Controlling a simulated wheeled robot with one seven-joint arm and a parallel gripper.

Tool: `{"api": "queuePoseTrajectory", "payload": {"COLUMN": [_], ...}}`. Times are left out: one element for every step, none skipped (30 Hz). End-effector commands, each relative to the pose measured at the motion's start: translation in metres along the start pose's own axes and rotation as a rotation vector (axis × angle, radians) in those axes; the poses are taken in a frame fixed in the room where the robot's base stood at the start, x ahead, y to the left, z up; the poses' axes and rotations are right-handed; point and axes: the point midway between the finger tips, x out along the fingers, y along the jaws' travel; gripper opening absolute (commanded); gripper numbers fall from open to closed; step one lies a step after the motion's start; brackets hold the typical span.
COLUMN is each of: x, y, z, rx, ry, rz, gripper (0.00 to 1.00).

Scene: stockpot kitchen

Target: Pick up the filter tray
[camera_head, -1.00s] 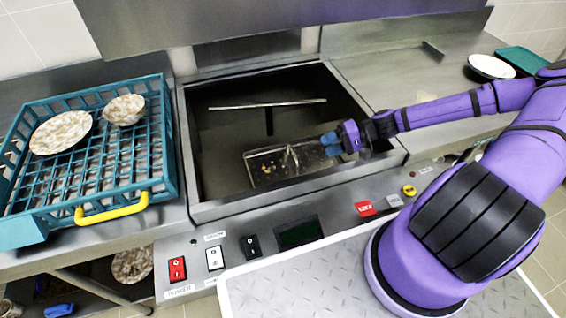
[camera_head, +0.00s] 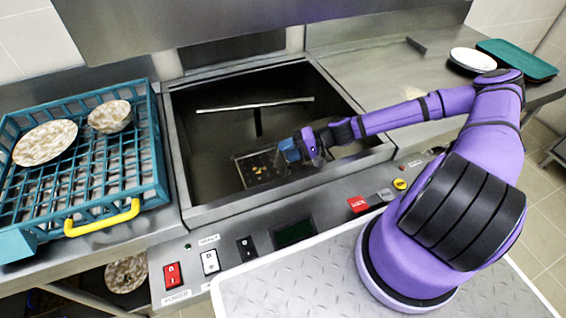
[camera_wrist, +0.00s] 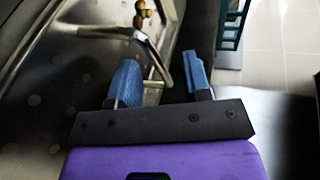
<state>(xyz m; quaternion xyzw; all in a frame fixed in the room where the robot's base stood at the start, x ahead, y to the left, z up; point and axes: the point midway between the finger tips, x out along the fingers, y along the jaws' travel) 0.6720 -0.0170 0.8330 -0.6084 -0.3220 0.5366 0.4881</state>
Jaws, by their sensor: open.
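The filter tray (camera_head: 255,172) is a shiny metal tray with food scraps in it, low in the open washer basin (camera_head: 205,150). My gripper (camera_head: 288,150) hides its right part in the head view. In the wrist view the tray (camera_wrist: 50,85) fills the left side, with scraps at the top and a bent metal handle bar (camera_wrist: 152,62).
A teal dish rack (camera_head: 158,165) with a yellow handle holds a soiled plate (camera_head: 45,142) and bowl (camera_head: 110,116) at left. A metal spray arm (camera_head: 255,105) spans the basin. Switches line the front panel (camera_head: 235,262). A white plate (camera_head: 473,58) and green tray (camera_head: 515,60) sit at back right.

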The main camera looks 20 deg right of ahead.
Motion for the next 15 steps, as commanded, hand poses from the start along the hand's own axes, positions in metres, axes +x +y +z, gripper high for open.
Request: {"api": "queuePoseTrajectory", "payload": {"x": [0.007, 0.01, 0.013, 0.015, 0.017, 0.018, 0.018, 0.019, 0.019, 0.018, 0.018, 0.018, 0.018, 0.018, 0.018], "y": [0.0, 0.0, 0.0, 0.0, 0.0, 0.0, 0.001, 0.001, 0.001, 0.001, 0.001, 0.0, 0.0, 0.0, 0.0], "z": [0.0, 0.0, 0.0, 0.0, 0.0, 0.0, -0.001, -0.001, -0.001, -0.001, -0.001, -0.001, -0.001, -0.001, -0.001], "rx": [0.0, 0.0, 0.0, 0.0, 0.0, 0.0, 0.0, 0.0, 0.0, 0.0, 0.0, 0.0, 0.0, 0.0, 0.0], "ry": [-0.002, -0.001, -0.001, 0.0, 0.0, 0.001, 0.001, 0.001, 0.001, 0.001, 0.001, 0.001, 0.001, 0.001, 0.001], "rz": [-0.001, -0.001, 0.0, 0.0, 0.0, 0.0, 0.0, 0.0, 0.001, 0.001, 0.001, 0.001, 0.001, 0.001, 0.001], "gripper": [0.44, 0.44, 0.44, 0.44, 0.44, 0.44, 0.44, 0.44, 0.44, 0.44, 0.44, 0.44, 0.42, 0.35, 0.26]}}
